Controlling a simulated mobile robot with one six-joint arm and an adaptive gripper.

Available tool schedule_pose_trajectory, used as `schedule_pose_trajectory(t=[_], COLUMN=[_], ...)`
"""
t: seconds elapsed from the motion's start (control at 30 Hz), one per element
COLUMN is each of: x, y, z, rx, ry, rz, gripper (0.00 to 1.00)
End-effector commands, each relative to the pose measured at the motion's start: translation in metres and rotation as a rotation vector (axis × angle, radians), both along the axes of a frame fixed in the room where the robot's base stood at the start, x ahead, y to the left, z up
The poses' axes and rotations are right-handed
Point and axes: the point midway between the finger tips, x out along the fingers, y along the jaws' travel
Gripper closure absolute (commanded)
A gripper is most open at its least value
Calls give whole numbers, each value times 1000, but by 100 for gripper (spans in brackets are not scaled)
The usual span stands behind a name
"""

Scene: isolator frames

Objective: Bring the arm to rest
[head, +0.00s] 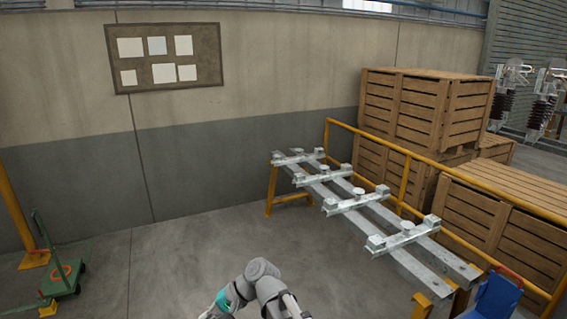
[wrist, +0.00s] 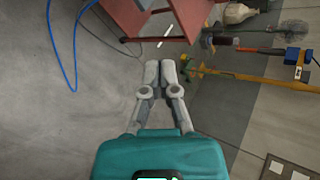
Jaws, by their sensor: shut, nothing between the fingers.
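My gripper (wrist: 161,72) shows in the wrist view with its two grey fingers together. It is shut and holds nothing. Bare grey floor lies behind the fingertips. In the head view, part of my grey arm with a teal band shows at the bottom edge, bent at a joint. The gripper itself cannot be seen in the head view.
Steel frames with crossbars (head: 351,205) stand right of my arm on yellow supports, beside a yellow railing (head: 405,180) and wooden crates (head: 425,105). A green trolley (head: 62,286) stands left. The wrist view shows a red bench (wrist: 183,17) and a blue cable (wrist: 73,70).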

Motion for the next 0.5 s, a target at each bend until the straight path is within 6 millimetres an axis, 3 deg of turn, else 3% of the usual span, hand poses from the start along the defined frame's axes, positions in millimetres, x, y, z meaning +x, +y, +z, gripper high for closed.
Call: schedule_pose_trajectory(t=[0.03, 0.2, 0.5], x=[6, 24, 37], y=[-23, -92, -225], z=[-13, -46, -91], rx=[-44, -210, -527], ry=[-36, -147, -272], rz=[-9, -14, 3], gripper=[100, 100, 100])
